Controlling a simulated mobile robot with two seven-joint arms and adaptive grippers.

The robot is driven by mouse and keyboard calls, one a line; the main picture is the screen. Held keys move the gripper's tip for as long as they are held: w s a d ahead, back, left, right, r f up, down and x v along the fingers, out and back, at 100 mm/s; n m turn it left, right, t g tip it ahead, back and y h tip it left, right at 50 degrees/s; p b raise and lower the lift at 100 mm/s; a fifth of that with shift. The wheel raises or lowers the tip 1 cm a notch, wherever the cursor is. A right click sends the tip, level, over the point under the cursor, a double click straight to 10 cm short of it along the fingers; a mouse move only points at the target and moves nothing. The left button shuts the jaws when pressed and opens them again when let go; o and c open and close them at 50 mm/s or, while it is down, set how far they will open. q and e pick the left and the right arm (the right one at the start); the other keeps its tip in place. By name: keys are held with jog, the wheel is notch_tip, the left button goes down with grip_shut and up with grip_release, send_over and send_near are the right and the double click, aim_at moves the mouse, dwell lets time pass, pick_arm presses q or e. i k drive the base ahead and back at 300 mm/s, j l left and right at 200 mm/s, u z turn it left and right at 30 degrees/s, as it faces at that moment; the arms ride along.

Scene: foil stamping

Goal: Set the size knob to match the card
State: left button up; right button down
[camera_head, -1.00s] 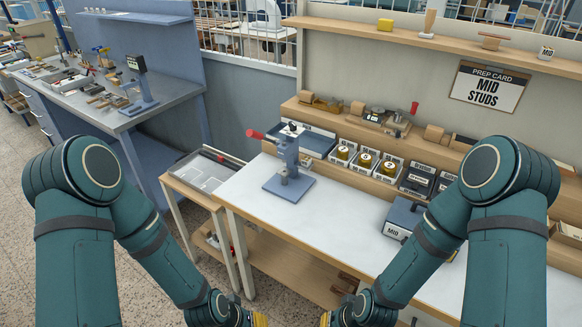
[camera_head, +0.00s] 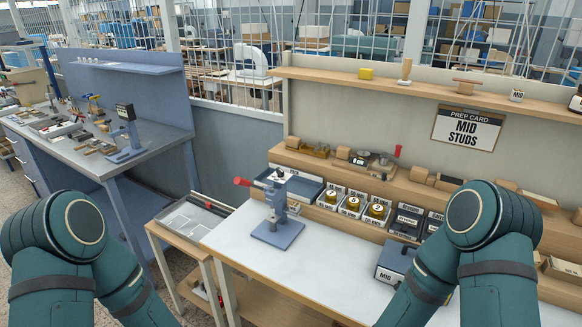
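The prep card (camera_head: 468,128) hangs on the back wall at the right and reads "MID STUDS". A blue-grey hand press (camera_head: 277,218) with a red-tipped lever stands on the white worktop. A dark blue-grey box (camera_head: 394,263) with a label that seems to read "MID" stands at the right of the worktop, partly covered by my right arm. I cannot make out a size knob for certain. Both my arms come in from the bottom corners. My left and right grippers are below the picture's edge and out of view.
A wooden riser behind the worktop (camera_head: 325,257) holds labelled bins (camera_head: 352,205) and a small scale (camera_head: 371,159). A shelf (camera_head: 430,84) with small items runs above. A side table with a tray (camera_head: 189,217) stands left of the worktop. The worktop's middle is clear.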

aim_at(280, 173)
jog(key=i+j+z, duration=0.35)
jog(key=j, duration=0.3)
jog(key=i+j+z, duration=0.15)
jog(key=j, duration=0.2)
jog(key=i+j+z, duration=0.15)
jog(key=j, duration=0.25)
jog(key=j+z, duration=0.2)
jog(key=j, duration=0.15)
jog(key=i, duration=0.05)
